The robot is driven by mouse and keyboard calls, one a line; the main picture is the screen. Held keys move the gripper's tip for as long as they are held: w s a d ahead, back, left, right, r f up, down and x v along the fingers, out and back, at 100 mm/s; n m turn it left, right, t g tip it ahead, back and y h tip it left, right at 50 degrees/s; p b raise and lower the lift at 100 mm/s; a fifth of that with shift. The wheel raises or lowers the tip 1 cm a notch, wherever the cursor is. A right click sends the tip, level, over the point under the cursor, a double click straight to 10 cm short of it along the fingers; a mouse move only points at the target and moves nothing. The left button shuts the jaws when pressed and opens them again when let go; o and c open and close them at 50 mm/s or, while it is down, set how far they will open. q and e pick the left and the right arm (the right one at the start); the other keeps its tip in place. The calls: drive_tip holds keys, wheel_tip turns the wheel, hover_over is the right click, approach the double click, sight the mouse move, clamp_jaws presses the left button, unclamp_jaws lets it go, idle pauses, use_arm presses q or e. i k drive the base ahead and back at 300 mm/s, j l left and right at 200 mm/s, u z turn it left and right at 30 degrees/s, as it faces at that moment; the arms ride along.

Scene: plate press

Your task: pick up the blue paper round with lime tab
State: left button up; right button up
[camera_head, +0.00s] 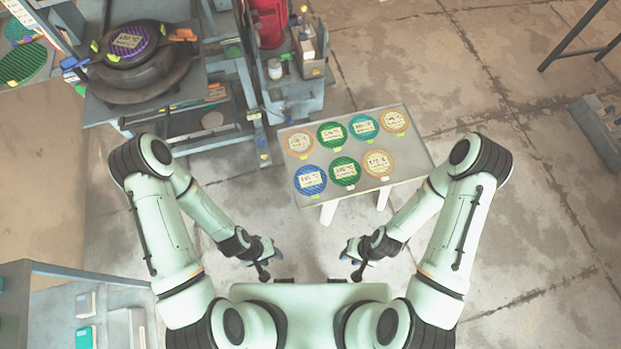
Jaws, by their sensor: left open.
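The blue paper round (310,181) has a pale label and a small lime tab at its lower edge. It lies flat at the front left of a grey table (416,152), left of a green round (345,172). My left gripper (270,266) is open and empty, below and left of the table in the picture, apart from the blue round. My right gripper (350,265) looks open and empty, below the table, also apart from every round.
More rounds lie on the table: tan (378,164), orange-tan (299,144), green (331,135) and teal (364,126). A dark press (145,80) holding a purple round (128,41) stands at upper left. Open floor lies right of the table.

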sight(312, 180)
drive_tip(key=k, duration=0.4)
drive_tip(key=i+l, duration=0.3)
drive_tip(key=l, duration=0.2)
drive_tip(key=i+l+u, duration=0.1)
drive_tip(key=u, duration=1.45)
